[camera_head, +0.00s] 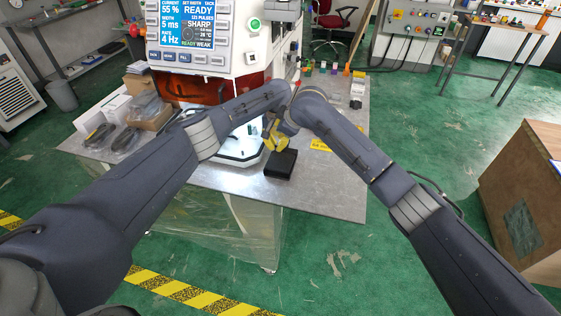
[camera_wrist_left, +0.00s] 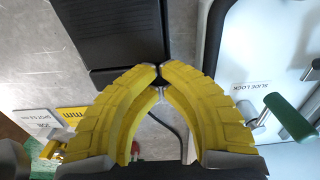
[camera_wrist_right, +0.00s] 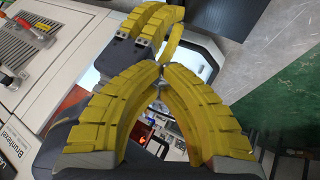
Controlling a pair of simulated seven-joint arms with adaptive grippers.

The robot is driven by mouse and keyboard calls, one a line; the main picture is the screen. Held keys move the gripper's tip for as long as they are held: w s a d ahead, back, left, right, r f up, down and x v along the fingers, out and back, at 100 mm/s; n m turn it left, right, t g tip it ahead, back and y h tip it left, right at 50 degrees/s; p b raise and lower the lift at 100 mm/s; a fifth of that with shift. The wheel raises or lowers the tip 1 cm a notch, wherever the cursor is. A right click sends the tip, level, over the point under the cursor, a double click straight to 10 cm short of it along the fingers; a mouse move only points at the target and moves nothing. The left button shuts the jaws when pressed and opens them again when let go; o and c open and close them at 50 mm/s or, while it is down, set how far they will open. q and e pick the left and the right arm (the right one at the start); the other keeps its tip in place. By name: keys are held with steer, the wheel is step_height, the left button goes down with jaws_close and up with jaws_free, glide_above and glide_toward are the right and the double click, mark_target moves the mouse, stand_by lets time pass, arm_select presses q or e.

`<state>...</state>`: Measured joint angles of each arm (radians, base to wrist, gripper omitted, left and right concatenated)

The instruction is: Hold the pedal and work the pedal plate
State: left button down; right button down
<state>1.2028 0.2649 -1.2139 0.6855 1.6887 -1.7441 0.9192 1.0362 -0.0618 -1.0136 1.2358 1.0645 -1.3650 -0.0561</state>
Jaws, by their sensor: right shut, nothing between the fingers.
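The black pedal (camera_head: 281,164) lies on the grey table in front of the machine. Its ribbed black plate (camera_wrist_left: 118,35) fills the upper middle of the left wrist view. My left gripper (camera_head: 272,141) is at the pedal's far-left edge in the head view. In its wrist view its yellow fingertips (camera_wrist_left: 159,74) meet at the plate's near corner; I cannot tell whether they touch it. My right gripper (camera_wrist_right: 161,72) is shut and empty, with the left gripper's yellow fingers (camera_wrist_right: 150,22) just beyond it. In the head view the right gripper is not clearly visible.
The machine (camera_head: 215,35) with its READY screen stands behind the pedal. A green-handled lever (camera_wrist_left: 290,118) by a SLIDE LOCK label is right of the left fingers. A dark cable (camera_wrist_left: 168,128) runs beneath them. Bagged parts (camera_head: 122,137) lie at left. The front-right tabletop is clear.

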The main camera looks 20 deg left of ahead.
steer(key=shift+f, duration=0.1)
glide_toward(274, 154)
steer(key=shift+w+r+x, duration=0.15)
steer(key=shift+x, duration=1)
steer(key=shift+w+r+x, duration=0.1)
steer(key=shift+w+x, duration=0.05)
steer(key=shift+x, duration=0.95)
steer(key=shift+a, duration=0.1)
steer(key=c, duration=2.1)
jaws_free()
jaws_close()
steer(key=shift+f, duration=0.25)
steer(key=shift+f, duration=0.25)
